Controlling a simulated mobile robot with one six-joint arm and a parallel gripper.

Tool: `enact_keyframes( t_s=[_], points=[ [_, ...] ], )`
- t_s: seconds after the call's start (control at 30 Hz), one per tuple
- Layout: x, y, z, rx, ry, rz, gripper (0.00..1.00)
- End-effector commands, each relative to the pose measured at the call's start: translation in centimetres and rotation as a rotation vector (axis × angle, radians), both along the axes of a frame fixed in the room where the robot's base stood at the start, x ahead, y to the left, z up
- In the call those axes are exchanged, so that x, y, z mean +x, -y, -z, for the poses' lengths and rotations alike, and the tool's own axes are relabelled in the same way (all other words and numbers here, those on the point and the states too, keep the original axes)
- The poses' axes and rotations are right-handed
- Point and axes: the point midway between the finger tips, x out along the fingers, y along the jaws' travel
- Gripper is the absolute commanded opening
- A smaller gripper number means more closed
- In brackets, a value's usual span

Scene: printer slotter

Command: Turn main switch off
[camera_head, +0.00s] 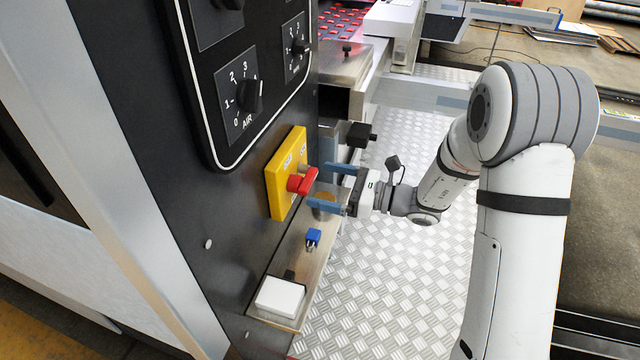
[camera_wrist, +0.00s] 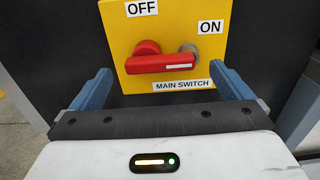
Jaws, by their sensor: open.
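The main switch is a red handle (camera_head: 302,181) on a yellow plate (camera_head: 275,187) fixed to the dark machine panel. In the wrist view the red handle (camera_wrist: 160,64) lies about horizontal, its white-marked end to the right. The yellow plate (camera_wrist: 125,42) there carries the label OFF at upper left, ON at upper right and MAIN SWITCH below. My gripper (camera_head: 321,186) is open and empty, facing the plate. Its two blue fingers stand apart on either side of the handle in the wrist view (camera_wrist: 165,80), apparently short of touching it.
A dark control panel with an AIR dial (camera_head: 248,95) is above the plate. Below are a small blue padlock (camera_head: 313,237) and a white box (camera_head: 280,297) on a metal ledge. A black block (camera_head: 358,134) juts out behind my gripper. The patterned metal floor (camera_head: 400,290) is clear.

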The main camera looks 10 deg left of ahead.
Motion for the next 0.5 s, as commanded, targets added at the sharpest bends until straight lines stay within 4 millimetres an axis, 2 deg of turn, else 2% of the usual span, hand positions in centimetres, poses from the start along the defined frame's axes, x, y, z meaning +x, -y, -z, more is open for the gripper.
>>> enact_keyframes(
  t_s=[0.1,0.2,0.5],
  points=[
    [0.1,-1.4,0.1,-0.001,0.001,-0.002,0.99],
    [0.1,-1.9,0.0,-0.001,0.001,0.0,0.99],
    [0.2,-2.1,0.0,-0.001,0.001,0.001,0.97]
  ],
)
